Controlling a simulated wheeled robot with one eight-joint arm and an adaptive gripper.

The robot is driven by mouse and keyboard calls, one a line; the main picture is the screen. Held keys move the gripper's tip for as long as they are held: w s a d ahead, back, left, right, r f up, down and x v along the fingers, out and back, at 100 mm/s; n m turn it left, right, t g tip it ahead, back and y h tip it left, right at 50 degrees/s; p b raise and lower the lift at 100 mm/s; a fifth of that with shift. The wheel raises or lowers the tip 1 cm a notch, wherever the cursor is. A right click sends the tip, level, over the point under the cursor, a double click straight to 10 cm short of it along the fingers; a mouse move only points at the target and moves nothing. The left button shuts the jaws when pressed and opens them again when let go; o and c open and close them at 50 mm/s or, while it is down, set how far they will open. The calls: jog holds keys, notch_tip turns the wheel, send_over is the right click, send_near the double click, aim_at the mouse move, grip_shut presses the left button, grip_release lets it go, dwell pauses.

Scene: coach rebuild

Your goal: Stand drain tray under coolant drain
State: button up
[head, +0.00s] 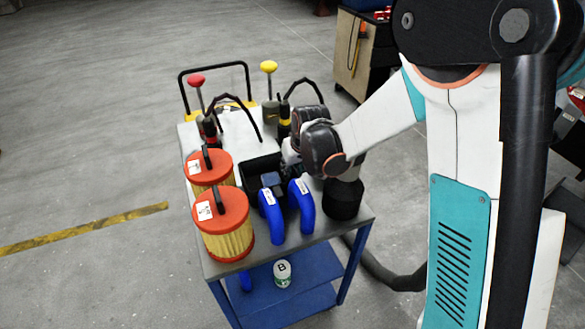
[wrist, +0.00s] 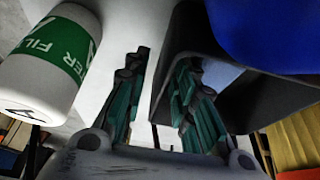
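A dark, open-topped tray-like box (head: 258,168) sits mid-cart in the head view, partly hidden by my gripper; I take it to be the drain tray. Its dark grey wall (wrist: 163,85) shows close up in the wrist view. My gripper (wrist: 157,90) has its teal fingers apart, one on each side of this wall, with a gap visible on the left side. In the head view my gripper (head: 288,165) is at the box's right side, its fingertips mostly hidden. I cannot make out a coolant drain in either view.
The cart (head: 305,243) carries two orange-capped filters (head: 222,222), blue hoses (head: 302,207), a black cylinder (head: 342,198) and black-handled items. A white, green-labelled filter bottle (wrist: 48,60) is near my fingers. Another bottle (head: 282,273) stands on the lower shelf. Floor at left is clear.

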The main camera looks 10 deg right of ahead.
jog(key=s+d+r+m+t+p, duration=0.15)
jog(key=s+d+r, duration=0.25)
jog(key=s+r, duration=0.5)
jog(key=s+d+r+p, duration=0.35)
jog(key=s+r, duration=0.25)
jog(key=r, duration=0.6)
jog(key=s+d+r+m+t+h, duration=0.1)
jog(key=s+d, duration=0.3)
jog(key=s, duration=0.8)
jog(key=shift+s+d+r, duration=0.2)
jog(key=shift+d, duration=0.2)
jog(key=shift+o, duration=0.2)
jog(key=shift+s+d+f+m, duration=0.1)
jog(key=shift+s+d+m, duration=0.05)
jog(key=shift+s+m, duration=0.25)
